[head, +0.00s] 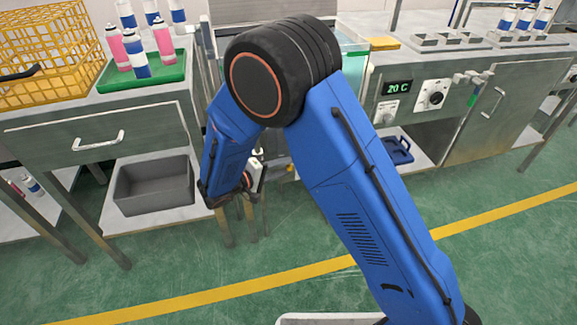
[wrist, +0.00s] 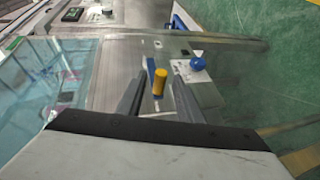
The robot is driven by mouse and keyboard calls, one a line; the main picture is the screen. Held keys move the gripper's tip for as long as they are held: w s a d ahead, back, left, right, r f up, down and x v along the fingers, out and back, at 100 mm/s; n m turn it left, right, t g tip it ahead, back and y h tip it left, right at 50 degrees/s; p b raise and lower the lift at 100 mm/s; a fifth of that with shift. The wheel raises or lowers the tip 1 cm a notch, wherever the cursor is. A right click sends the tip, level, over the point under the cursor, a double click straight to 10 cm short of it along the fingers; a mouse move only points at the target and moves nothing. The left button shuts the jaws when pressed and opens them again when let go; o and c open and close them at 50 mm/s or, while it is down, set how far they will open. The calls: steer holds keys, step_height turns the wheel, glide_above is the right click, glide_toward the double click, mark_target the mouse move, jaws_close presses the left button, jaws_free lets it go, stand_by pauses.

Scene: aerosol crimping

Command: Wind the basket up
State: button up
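My gripper (wrist: 160,90) is open in the wrist view, with one finger on each side of a short yellow cylindrical handle (wrist: 160,83). The handle stands in front of the steel cabinet face, beside a blue strip. I cannot tell whether the fingers touch it. In the head view my gripper (head: 246,188) is low in front of the cabinet and partly hidden by my arm. The clear water tank (wrist: 45,85) fills the left of the wrist view; my arm covers much of it in the head view. I cannot make out a basket inside the tank.
A blue knob (wrist: 197,64) on a pale plate sits right of the handle. A yellow wire crate (head: 55,55) and green tray (head: 145,75) with cans stand on the left bench. A grey bin (head: 153,185) is below. A control panel reading 20 C (head: 397,88) is at right.

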steer(key=shift+x, duration=1.05)
jaws_close()
steer(key=shift+r, duration=0.1)
